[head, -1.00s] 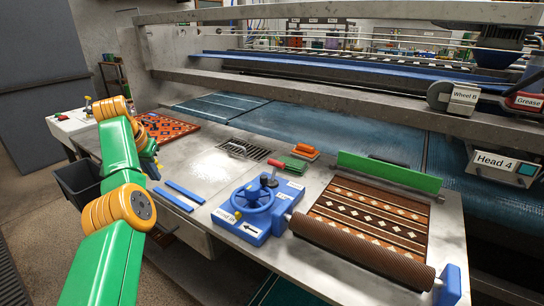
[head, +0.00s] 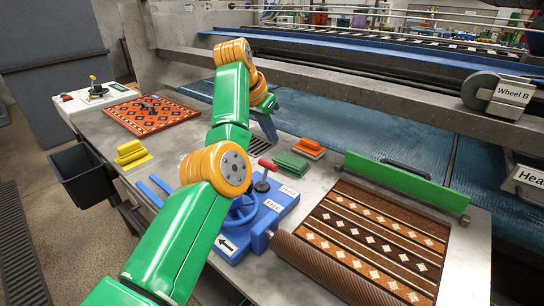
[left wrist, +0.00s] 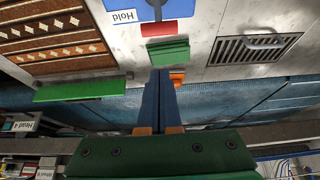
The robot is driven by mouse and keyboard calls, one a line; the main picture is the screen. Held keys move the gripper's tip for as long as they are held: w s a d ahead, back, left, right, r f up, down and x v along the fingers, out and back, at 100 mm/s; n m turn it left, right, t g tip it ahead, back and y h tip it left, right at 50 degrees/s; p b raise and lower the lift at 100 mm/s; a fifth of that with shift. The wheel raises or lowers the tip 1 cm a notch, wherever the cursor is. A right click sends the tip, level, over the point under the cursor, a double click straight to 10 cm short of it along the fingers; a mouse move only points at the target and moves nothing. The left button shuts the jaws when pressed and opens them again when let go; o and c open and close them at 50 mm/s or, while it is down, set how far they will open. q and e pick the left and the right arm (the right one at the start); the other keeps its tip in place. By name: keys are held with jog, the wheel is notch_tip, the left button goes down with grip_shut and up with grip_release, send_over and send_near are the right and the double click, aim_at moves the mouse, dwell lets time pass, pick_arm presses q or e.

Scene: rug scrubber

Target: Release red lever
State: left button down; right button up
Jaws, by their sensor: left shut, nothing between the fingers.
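The red lever (head: 267,165) sits at the far end of the blue control block (head: 285,197), beside the "Hold" label. In the left wrist view its red grip (left wrist: 159,29) shows just above the green brush (left wrist: 168,48), beside the block's "Hold" label. My left gripper (head: 270,134) is past the lever, toward the blue belt, partly hidden behind my own arm. In the left wrist view its blue fingers (left wrist: 158,75) are shut and empty, pointing toward the green brush and the lever, without visible contact. The block's blue wheel (head: 243,208) is partly covered by my arm. My right gripper is not in view.
Green (head: 291,166) and orange (head: 309,148) brushes lie right of the lever. A patterned brown rug (head: 375,235) with a roller (head: 325,270) and a green bar (head: 405,182) fills the right. A floor-drain-like grate (left wrist: 255,47) lies near. A yellow brush (head: 131,152) is left.

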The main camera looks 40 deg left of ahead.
aim_at(265, 174)
pick_arm(q)
jog(key=shift+w+f+p, duration=0.15)
jog(key=shift+f+p, duration=0.65)
jog(key=shift+f, duration=1.05)
jog(key=shift+w+f+p, duration=0.15)
jog(key=shift+f+p, duration=0.6)
jog(key=shift+f, duration=1.1)
